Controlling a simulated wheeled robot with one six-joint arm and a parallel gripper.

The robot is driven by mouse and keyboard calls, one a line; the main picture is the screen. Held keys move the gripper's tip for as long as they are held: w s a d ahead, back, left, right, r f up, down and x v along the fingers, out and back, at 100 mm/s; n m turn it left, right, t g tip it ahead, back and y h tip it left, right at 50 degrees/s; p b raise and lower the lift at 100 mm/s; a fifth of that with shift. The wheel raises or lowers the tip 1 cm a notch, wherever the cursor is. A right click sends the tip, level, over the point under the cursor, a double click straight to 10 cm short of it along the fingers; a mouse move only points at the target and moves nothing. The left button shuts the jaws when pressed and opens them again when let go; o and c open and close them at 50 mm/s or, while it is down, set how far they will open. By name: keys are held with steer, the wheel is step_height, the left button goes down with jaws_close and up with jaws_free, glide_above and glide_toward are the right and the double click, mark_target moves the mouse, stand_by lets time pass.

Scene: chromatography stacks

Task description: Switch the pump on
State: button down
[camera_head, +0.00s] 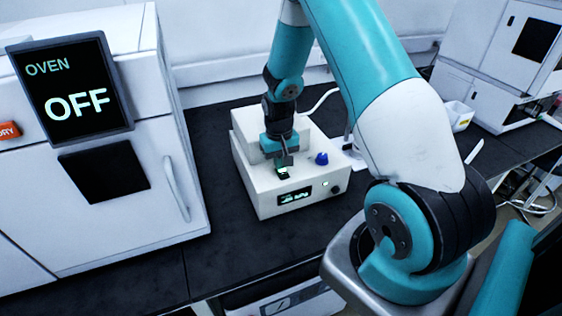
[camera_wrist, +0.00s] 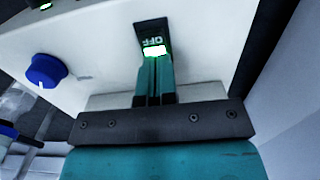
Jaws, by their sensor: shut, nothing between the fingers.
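The pump (camera_head: 303,172) is a white box on the dark bench, with a blue knob (camera_head: 321,158) and a small lit display (camera_head: 294,197) on its front. Its black rocker switch (camera_head: 283,173) is on the top face and glows green-white. In the wrist view the switch (camera_wrist: 151,32) shows the word OFF upside down, with a bright green-lit edge beside it. My gripper (camera_wrist: 154,62) is shut and empty, its fingertips right at the lit edge of the switch. I cannot tell whether they press on it. The fingers hide the near part of the switch.
A white oven (camera_head: 95,190) with a panel reading OVEN OFF (camera_head: 75,88) stands left of the pump. The bench (camera_head: 225,245) is clear in front of the pump. White instruments (camera_head: 500,60) and a small white container (camera_head: 458,116) are at the right.

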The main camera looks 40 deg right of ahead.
steer(key=shift+s+f, duration=0.2)
steer(key=shift+f, duration=0.45)
steer(key=shift+s+a, duration=0.2)
steer(key=shift+s, duration=0.45)
steer(key=shift+p, duration=0.3)
steer(key=r+p, duration=0.1)
steer(key=r, duration=0.1)
steer(key=w+r+p, duration=0.1)
steer(key=r, duration=0.1)
steer(key=r+p, duration=0.1)
steer(key=r, duration=0.1)
steer(key=shift+w+d+r, duration=0.1)
steer(key=shift+w+d, duration=0.1)
steer(key=shift+w, duration=0.05)
step_height(320, 180, up, 9)
steer(key=b, duration=0.1)
